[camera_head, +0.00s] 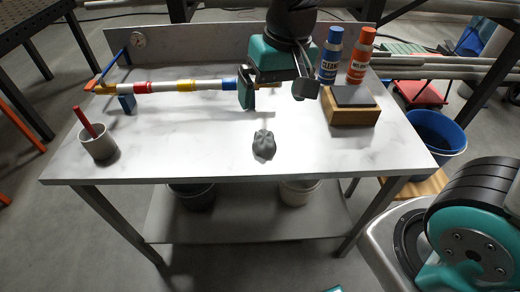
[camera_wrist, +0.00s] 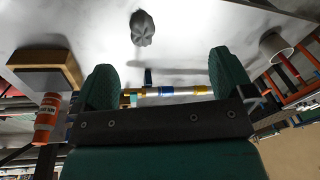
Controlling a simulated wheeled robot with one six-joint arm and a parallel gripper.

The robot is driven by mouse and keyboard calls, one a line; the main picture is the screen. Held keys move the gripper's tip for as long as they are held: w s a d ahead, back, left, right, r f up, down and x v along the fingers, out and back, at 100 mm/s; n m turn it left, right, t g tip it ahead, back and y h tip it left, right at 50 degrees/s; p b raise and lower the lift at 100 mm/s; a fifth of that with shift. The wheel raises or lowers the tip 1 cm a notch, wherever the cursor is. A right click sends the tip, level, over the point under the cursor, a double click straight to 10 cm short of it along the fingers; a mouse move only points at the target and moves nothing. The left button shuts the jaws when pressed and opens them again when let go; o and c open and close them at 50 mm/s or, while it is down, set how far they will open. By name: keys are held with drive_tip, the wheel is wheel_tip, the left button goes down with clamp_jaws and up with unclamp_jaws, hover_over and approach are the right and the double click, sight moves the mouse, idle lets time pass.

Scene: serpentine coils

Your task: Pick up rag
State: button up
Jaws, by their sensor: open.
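The rag (camera_head: 264,145) is a small crumpled grey lump on the white marbled table (camera_head: 200,150), near the middle of its front part. It also shows in the wrist view (camera_wrist: 142,28), at the top centre, beyond the fingertips. My gripper (camera_head: 275,92) is open and empty above the back half of the table, behind and above the rag and apart from it. In the wrist view its two dark green fingers (camera_wrist: 160,75) stand wide apart with nothing held between them. The rag is in plain sight in both views.
A pipe (camera_head: 190,86) with coloured bands runs along the table's back left and passes behind my gripper. A cup (camera_head: 98,143) with a red stick stands at the left. A wooden block (camera_head: 350,115), a blue bottle (camera_head: 330,55) and an orange bottle (camera_head: 360,57) stand at the right.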

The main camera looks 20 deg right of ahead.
drive_tip(key=w+d+f+m+h, duration=0.2)
drive_tip(key=w+f+m, duration=0.25)
drive_tip(key=w, duration=0.35)
hover_over(265, 136)
drive_tip(key=s, duration=0.1)
drive_tip(key=shift+n+t, duration=0.25)
drive_tip(key=shift+t, duration=0.05)
drive_tip(key=f, duration=1.1)
drive_tip(key=shift+a+f+p, duration=0.35)
drive_tip(key=shift+a+p, duration=0.05)
drive_tip(key=shift+w+d+f+p, duration=0.15)
drive_tip(key=shift+f+p, duration=0.15)
drive_tip(key=shift+f, duration=0.75)
drive_tip(key=shift+w+d+f+p, duration=0.1)
drive_tip(key=shift+w+f+p, duration=0.15)
drive_tip(key=shift+f, duration=0.75)
drive_tip(key=shift+w+d+f+p, duration=0.1)
drive_tip(key=shift+f+p, duration=0.2)
drive_tip(key=shift+f, duration=0.75)
drive_tip(key=c, duration=1)
